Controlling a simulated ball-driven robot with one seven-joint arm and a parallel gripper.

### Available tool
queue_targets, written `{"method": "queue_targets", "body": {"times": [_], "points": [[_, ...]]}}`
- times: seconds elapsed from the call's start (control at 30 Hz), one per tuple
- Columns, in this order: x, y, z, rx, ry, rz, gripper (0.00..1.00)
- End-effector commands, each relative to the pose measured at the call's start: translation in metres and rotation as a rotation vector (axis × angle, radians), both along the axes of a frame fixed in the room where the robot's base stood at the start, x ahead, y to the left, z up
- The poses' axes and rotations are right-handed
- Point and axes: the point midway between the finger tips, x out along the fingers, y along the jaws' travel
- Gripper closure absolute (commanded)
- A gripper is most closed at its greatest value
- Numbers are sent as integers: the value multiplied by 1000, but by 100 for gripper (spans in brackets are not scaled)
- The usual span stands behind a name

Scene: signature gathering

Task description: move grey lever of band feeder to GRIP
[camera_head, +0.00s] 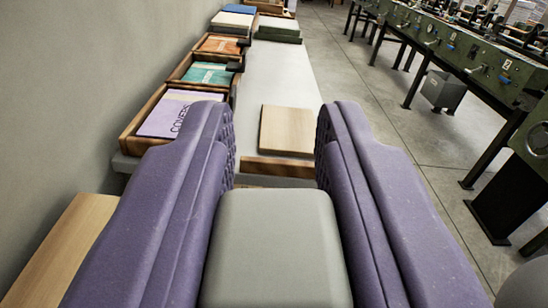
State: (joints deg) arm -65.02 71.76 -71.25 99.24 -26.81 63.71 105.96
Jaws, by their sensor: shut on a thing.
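My gripper (276,140) shows as two thick purple fingers, one on each side of the camera head view, pointing away along a long table. I cannot tell whether this block is a part of the band feeder. No grey lever or GRIP marking can be made out.
A long grey table (282,80) runs ahead beside the left wall. Wooden trays with purple (180,112), teal and orange stacks line its left side. A pale board (289,130) lies beyond the fingertips. Green machinery (450,45) stands at right, across open floor.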

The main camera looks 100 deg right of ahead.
Motion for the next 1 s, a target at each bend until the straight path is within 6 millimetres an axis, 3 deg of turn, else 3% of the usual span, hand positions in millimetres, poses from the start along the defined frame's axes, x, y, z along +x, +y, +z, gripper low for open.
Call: {"method": "queue_targets", "body": {"times": [0.5,1.0], "points": [[-32,0,-7,-1,-421,1,100],[-43,0,-9,2,-574,1,100]]}}
